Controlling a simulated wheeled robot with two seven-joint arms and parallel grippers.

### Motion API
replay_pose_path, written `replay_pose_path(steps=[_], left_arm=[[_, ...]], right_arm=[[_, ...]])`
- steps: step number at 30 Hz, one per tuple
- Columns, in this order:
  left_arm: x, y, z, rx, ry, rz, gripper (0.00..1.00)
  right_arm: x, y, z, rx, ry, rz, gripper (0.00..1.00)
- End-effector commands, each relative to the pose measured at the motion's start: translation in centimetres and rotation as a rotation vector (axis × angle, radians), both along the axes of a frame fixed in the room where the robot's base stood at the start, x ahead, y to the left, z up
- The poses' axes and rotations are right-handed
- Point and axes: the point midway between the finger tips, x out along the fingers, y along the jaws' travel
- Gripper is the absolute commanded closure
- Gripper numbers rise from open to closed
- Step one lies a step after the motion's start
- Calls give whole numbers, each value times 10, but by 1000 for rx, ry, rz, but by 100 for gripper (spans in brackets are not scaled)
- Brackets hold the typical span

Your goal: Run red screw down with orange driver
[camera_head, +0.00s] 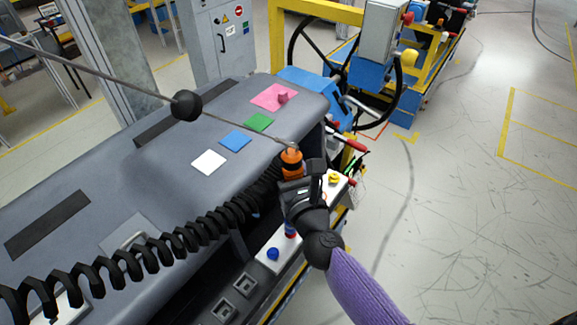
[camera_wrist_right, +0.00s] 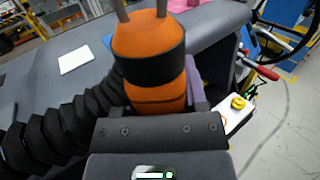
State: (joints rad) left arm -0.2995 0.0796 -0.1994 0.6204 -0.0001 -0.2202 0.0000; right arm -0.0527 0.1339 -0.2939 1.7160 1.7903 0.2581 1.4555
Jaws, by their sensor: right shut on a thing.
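My right gripper (camera_head: 294,180) is shut on the orange driver (camera_head: 291,160), which hangs from a cable with a black ball on it. In the right wrist view, the orange and black driver body (camera_wrist_right: 150,60) stands roughly upright in the jaws. Below the gripper, a small red and dark blue part (camera_head: 291,229) shows over the white plate (camera_head: 264,262). I cannot tell whether the red belongs to the red screw or to the driver's lower end, or whether bit and screw touch. My left gripper is not in view.
A blue knob-like screw (camera_head: 273,253) and a yellow one (camera_head: 334,179) stand on the white plates to either side. A pink piece (camera_head: 283,97) lies on the pink square (camera_head: 268,101). A black coiled hose (camera_head: 180,238) runs along the grey dashboard (camera_head: 150,175). A steering wheel (camera_head: 340,60) stands behind.

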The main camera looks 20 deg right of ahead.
Motion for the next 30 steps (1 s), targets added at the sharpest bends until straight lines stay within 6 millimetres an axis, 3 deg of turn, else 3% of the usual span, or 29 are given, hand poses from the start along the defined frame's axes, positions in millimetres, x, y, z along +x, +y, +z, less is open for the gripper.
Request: replay_pose_path(steps=[30], left_arm=[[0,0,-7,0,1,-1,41]], right_arm=[[0,0,-7,1,0,-1,100]])
